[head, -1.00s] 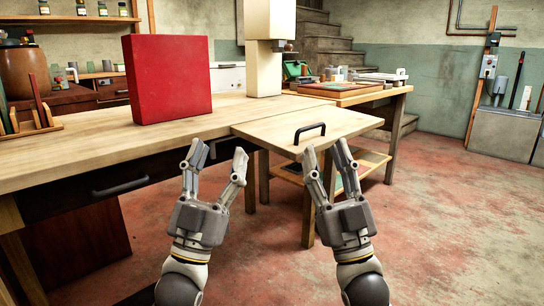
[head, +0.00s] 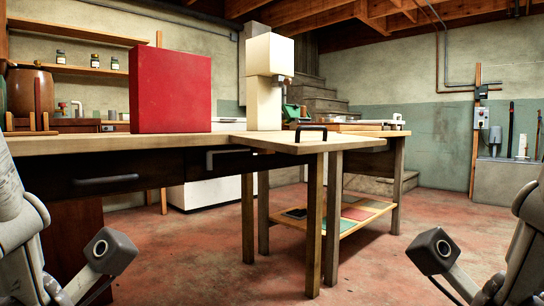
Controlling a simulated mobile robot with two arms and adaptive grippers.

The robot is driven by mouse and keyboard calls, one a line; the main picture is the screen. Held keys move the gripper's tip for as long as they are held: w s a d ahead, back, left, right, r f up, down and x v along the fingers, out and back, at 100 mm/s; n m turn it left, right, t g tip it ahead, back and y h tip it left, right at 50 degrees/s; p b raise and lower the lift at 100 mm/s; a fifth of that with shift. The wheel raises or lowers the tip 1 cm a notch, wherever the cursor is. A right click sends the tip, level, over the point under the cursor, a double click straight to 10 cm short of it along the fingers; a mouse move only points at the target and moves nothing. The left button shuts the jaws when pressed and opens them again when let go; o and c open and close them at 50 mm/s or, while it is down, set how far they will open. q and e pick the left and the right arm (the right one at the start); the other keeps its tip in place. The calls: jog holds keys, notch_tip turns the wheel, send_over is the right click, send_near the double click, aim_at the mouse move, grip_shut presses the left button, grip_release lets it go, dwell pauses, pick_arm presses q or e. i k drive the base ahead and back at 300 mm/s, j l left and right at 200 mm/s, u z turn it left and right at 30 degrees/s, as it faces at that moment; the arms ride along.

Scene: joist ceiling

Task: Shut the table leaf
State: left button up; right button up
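The table leaf (head: 285,140) is a pale wooden panel at the right end of the long workbench (head: 90,145). It lies raised and about level, seen almost edge-on, projecting toward me. A black bar handle (head: 311,128) stands on its top near the outer edge. A wooden leg (head: 315,225) stands below the leaf. Only grey parts of my arms show at the lower left and lower right, well apart from the leaf. No gripper fingers can be made out.
A second table (head: 398,185) with a low shelf (head: 335,217) is behind right. The red floor (head: 380,260) in front is clear.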

aim_at(298, 143)
jog(key=i+j+z, duration=0.35)
jog(key=j, duration=0.4)
jog(key=i+j+z, duration=0.15)
jog(key=j, duration=0.25)
jog(key=l, duration=0.65)
jog(key=i, duration=0.05)
